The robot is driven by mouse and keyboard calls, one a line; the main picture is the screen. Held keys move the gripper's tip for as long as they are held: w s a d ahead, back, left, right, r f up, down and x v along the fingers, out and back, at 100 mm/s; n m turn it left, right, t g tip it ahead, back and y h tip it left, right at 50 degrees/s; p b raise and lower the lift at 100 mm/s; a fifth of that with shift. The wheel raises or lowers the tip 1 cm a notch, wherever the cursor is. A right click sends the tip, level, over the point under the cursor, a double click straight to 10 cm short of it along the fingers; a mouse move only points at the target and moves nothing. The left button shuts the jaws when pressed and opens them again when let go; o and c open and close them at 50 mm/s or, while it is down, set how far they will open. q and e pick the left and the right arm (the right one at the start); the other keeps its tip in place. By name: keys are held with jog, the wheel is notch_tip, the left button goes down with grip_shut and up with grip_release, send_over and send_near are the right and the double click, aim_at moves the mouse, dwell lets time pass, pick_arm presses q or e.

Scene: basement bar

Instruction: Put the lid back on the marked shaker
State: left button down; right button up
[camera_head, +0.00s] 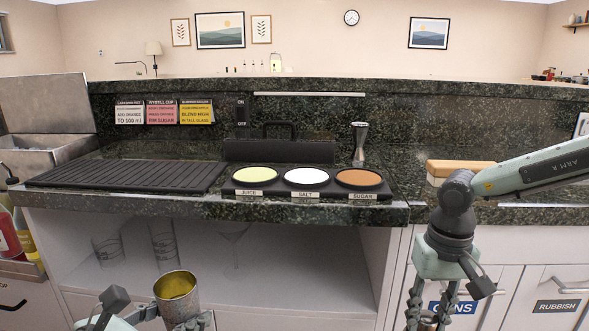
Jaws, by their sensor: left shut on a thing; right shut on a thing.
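An open metal shaker cup (177,297), with a yellowish inside, stands upright at the bottom left, in front of the counter. My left gripper (172,319) is shut on this shaker; its lower part is cut off by the picture's edge. No lid is on it, and I cannot see a mark on it. My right gripper (431,314) points down at the lower right, in front of the drawers. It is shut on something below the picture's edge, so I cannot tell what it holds. No lid is visible.
The counter holds a black ribbed mat (125,178), a tray labelled juice, salt and sugar (306,196), a metal jigger (359,143) and a wooden-topped block (459,168). Glasses (163,245) stand on the shelf below. Bottles (12,235) stand at far left. The counter's front edge lies beyond both grippers.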

jog(key=d+r+m, duration=0.2)
jog(key=d+r, duration=0.1)
jog(key=d, duration=0.5)
jog(key=d+r+m, duration=0.1)
jog(key=d+r, duration=0.1)
jog(key=d, duration=0.6)
jog(key=s+d+f+m, duration=0.4)
jog(key=s+d, duration=0.4)
jog(key=w+a+f+n, duration=0.1)
jog(key=a+f+n, duration=0.15)
jog(key=a, duration=0.45)
jog(key=w+a+f+n, duration=0.1)
jog(key=w+a+f, duration=0.1)
jog(key=a+f, duration=0.35)
jog(key=w+a+r+n, duration=0.2)
jog(key=a, duration=0.6)
jog(key=w+a+r+n, duration=0.2)
jog(key=a+r, duration=0.1)
jog(key=a, duration=0.4)
jog(key=shift+a+r, duration=0.25)
jog(key=shift+a, duration=0.15)
